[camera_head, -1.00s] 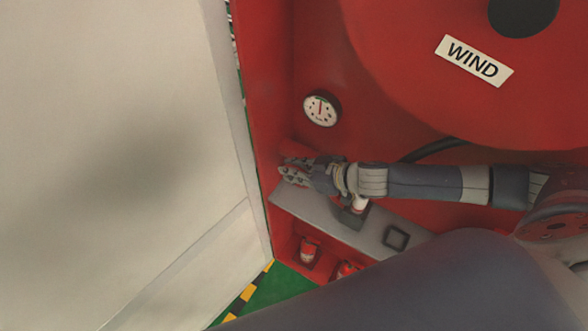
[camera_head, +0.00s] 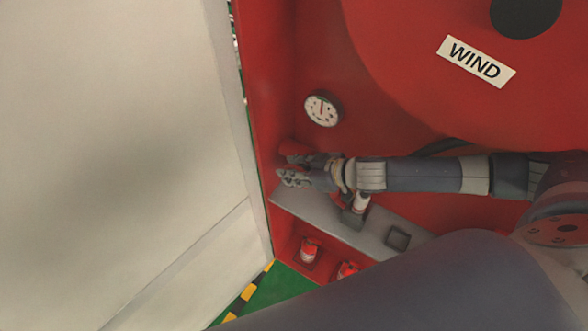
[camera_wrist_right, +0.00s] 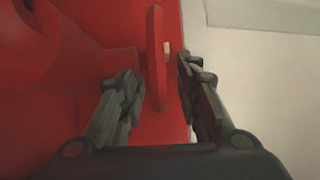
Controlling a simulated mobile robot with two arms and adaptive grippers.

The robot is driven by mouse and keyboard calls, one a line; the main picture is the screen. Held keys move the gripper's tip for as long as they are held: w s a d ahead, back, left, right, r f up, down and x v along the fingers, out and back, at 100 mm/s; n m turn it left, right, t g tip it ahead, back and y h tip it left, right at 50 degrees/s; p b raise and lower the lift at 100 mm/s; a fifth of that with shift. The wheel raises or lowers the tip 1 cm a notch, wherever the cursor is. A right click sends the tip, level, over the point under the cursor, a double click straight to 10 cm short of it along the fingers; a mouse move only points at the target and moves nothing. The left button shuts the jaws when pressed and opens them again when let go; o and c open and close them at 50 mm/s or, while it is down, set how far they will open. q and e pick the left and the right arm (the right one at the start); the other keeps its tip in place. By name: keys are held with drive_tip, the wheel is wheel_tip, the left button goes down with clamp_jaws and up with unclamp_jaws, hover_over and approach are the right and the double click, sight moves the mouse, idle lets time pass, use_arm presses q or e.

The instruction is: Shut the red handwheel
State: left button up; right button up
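The red handwheel (camera_wrist_right: 157,60) shows edge-on in the right wrist view, on a red stem that comes from the left. My right gripper (camera_wrist_right: 156,88) is open, with one dark finger on each side of the wheel's rim. A gap shows between each finger and the rim. In the head view the right gripper (camera_head: 288,168) is at the left end of my arm, against the red cabinet wall. Only a little of the handwheel (camera_head: 293,147) shows there, above the fingers. My left gripper is not in view.
A round gauge (camera_head: 322,110) is above the gripper. A large red reel (camera_head: 430,60) with a WIND label (camera_head: 476,61) is at upper right. A grey shelf (camera_head: 340,225) lies below the arm, with red canisters (camera_head: 309,249) under it. A pale door (camera_head: 120,150) fills the left.

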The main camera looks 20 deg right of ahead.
drive_tip(key=shift+s+d, duration=0.1)
drive_tip(key=v, duration=0.7)
drive_tip(key=shift+r, duration=0.1)
idle(0.4)
